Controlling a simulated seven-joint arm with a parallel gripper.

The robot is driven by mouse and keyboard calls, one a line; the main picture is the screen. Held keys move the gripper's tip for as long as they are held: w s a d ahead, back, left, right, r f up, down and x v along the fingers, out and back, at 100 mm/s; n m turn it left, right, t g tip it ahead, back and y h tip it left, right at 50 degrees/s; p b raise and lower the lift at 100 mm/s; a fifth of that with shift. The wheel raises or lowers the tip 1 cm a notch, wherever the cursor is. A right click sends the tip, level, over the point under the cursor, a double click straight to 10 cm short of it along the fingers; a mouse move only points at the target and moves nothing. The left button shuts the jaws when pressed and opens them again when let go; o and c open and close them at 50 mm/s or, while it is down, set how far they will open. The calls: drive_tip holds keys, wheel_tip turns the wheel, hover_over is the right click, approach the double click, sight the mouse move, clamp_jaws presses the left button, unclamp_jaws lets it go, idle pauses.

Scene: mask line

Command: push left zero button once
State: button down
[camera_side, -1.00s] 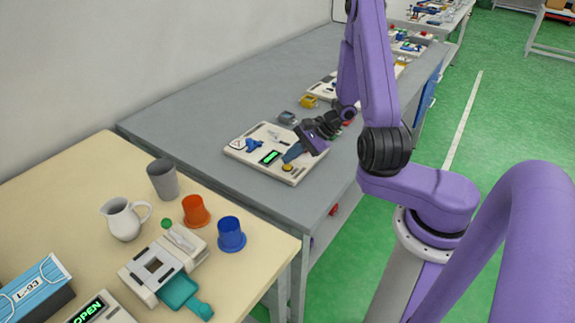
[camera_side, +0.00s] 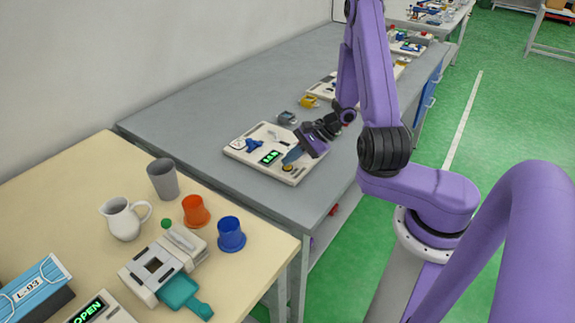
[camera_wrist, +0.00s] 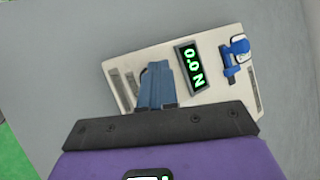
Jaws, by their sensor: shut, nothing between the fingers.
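A pale panel (camera_side: 238,153) lies on the grey table. It carries a green-lit display (camera_side: 270,157), a blue fitting (camera_side: 248,145) and a small yellowish button (camera_side: 287,168) near its front corner. My gripper (camera_side: 287,161) is shut and empty, pointing down with its blue fingertips at the button, which they partly cover. I cannot tell whether they touch or press it. In the wrist view, my gripper's fingers (camera_wrist: 158,75) reach over the panel beside the display (camera_wrist: 191,68), which shows green characters. The button is hidden there behind the fingers.
More panels and fittings, including a yellow one (camera_side: 309,102), stand farther along the grey table. A wooden table (camera_side: 80,185) in front holds a grey cup (camera_side: 163,178), a white jug (camera_side: 124,219), orange (camera_side: 195,210) and blue (camera_side: 231,234) cups and a mask box (camera_side: 38,290).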

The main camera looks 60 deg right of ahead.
sight(291, 167)
drive_tip(key=shift+r, duration=0.9)
drive_tip(key=shift+r, duration=2.5)
